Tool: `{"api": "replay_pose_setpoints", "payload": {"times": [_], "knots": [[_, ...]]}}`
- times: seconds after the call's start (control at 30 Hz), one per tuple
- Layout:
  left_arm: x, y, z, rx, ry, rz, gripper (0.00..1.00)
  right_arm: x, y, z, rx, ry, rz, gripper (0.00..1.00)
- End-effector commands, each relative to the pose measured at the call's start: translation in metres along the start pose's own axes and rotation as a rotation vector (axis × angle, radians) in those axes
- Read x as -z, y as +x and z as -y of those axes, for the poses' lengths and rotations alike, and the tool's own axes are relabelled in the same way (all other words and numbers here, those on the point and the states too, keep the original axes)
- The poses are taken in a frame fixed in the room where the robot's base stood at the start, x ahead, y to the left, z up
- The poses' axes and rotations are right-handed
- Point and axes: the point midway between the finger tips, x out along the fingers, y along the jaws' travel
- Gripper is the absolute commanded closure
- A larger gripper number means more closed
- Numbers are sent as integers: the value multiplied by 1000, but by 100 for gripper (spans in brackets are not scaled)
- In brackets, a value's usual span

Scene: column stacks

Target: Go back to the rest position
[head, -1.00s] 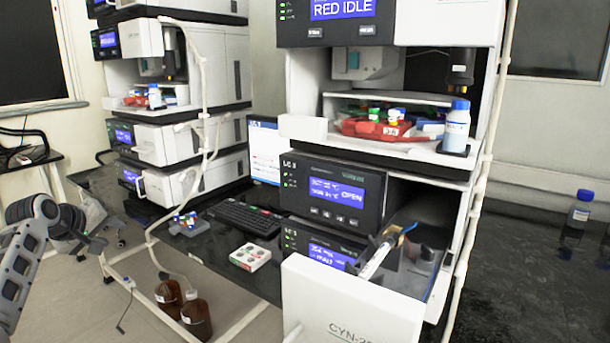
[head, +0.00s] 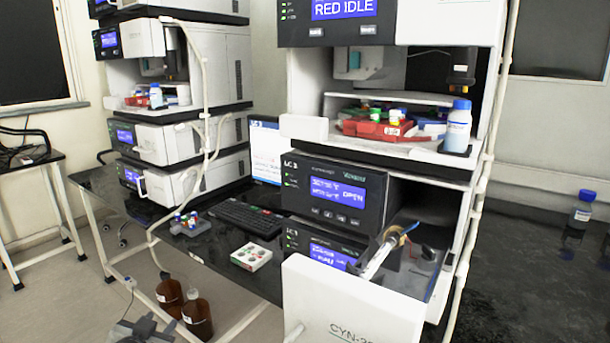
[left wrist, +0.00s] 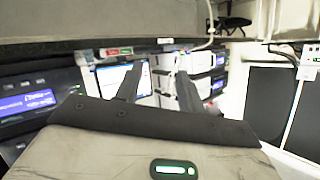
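My left gripper (head: 143,327) shows at the bottom edge of the head view, low in front of the bench and near two brown bottles. In the left wrist view its two dark fingers (left wrist: 160,72) stand apart with nothing between them, so it is open and empty. It points toward the instrument stacks and touches nothing that I can see. My right gripper is in neither view.
Brown bottles (head: 197,315) stand on the floor. A keyboard (head: 245,217) and vial rack (head: 188,226) lie on the bench. Open floor lies at left.

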Motion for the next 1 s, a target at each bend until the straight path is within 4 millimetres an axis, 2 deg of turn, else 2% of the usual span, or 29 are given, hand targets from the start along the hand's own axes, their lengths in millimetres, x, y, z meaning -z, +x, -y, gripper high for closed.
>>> {"api": "replay_pose_setpoints", "payload": {"times": [0.03, 0.17, 0.2, 0.33, 0.4, 0.5, 0.67, 1.0], "knots": [[-25, -20, -31, -50, -9, 26, 61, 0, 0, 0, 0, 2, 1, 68], [-71, -78, -98, -161, -49, 81, 61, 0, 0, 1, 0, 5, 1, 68], [-82, -99, -116, -192, -66, 98, 61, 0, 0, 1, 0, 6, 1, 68], [-107, -165, -163, -276, -133, 153, 61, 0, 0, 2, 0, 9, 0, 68], [-113, -195, -179, -305, -168, 176, 61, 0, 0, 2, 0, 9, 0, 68], [-116, -223, -192, -331, -204, 199, 61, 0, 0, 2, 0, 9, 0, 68], [-117, -240, -199, -344, -226, 213, 61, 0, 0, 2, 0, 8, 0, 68], [-117, -240, -199, -344, -225, 213, 61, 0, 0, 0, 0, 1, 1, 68]]}}
